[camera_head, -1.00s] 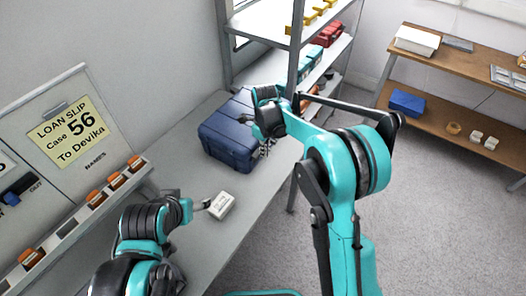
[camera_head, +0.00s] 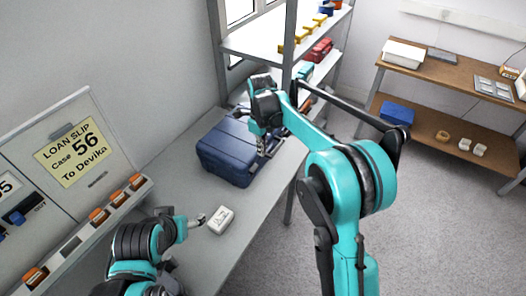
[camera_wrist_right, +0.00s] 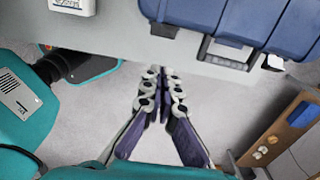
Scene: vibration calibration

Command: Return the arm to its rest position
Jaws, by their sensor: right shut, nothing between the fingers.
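My right arm is teal and black and reaches forward in the head view. Its gripper (camera_head: 266,148) hangs by the right side of the blue case (camera_head: 228,152), partly hidden by the wrist. In the right wrist view the gripper (camera_wrist_right: 164,76) is shut and empty, with its fingertips together over the floor just off the table edge. My left gripper (camera_head: 198,220) is low over the table beside a small white box (camera_head: 220,220). Its fingers are too small to tell open from shut.
The grey table (camera_head: 190,180) carries the case and the box. A board with a loan slip (camera_head: 76,150) and a rack of orange-topped items (camera_head: 98,217) stands at left. Shelves (camera_head: 262,48) stand behind the case. A wooden bench (camera_head: 440,69) is at right, with open floor before it.

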